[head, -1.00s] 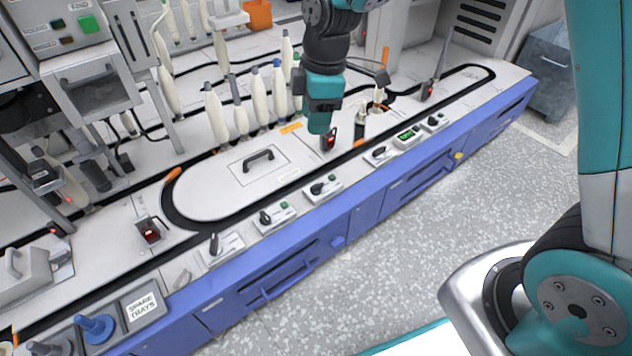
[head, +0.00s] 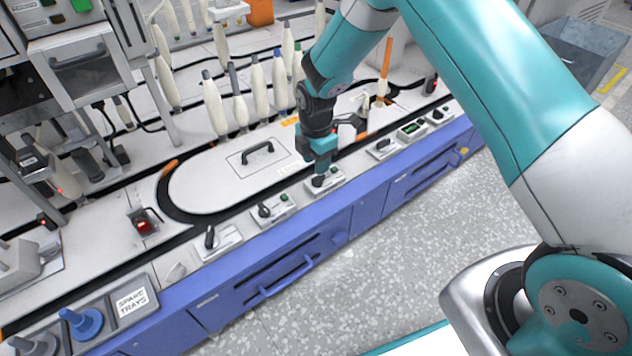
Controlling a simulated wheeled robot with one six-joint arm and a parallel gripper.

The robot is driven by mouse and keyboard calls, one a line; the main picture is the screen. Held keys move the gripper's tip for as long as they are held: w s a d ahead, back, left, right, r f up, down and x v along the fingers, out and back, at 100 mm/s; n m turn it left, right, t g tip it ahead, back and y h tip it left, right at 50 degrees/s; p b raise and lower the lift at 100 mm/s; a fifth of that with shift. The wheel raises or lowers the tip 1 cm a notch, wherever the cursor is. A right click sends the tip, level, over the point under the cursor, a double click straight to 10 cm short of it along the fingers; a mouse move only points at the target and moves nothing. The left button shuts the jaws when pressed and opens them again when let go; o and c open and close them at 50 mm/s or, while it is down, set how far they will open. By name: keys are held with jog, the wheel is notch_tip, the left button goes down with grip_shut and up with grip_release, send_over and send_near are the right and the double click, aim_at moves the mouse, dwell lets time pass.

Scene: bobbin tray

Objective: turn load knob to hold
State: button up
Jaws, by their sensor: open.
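Several small panels with black knobs line the front edge of the machine's white top. Their labels are too small to read, so I cannot tell by its lettering which is the load knob. My gripper (head: 321,168) is open and points down right over one panel's black knob (head: 318,182). That panel (head: 337,183) has a green button beside the knob. The fingers hide part of the panel, and I cannot tell whether they touch the knob or stand just above it.
Left of it are another knob with a green button (head: 265,210) and a lever-like knob (head: 210,237). To the right are another knob (head: 383,145) and a green display (head: 411,128). White bobbins (head: 215,105) stand behind. A lid handle (head: 257,152) rises nearby.

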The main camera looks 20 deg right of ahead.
aim_at(316, 177)
notch_tip(316, 177, down, 6)
jog(key=shift+r+b, duration=0.2)
jog(key=shift+b, duration=0.65)
grip_shut()
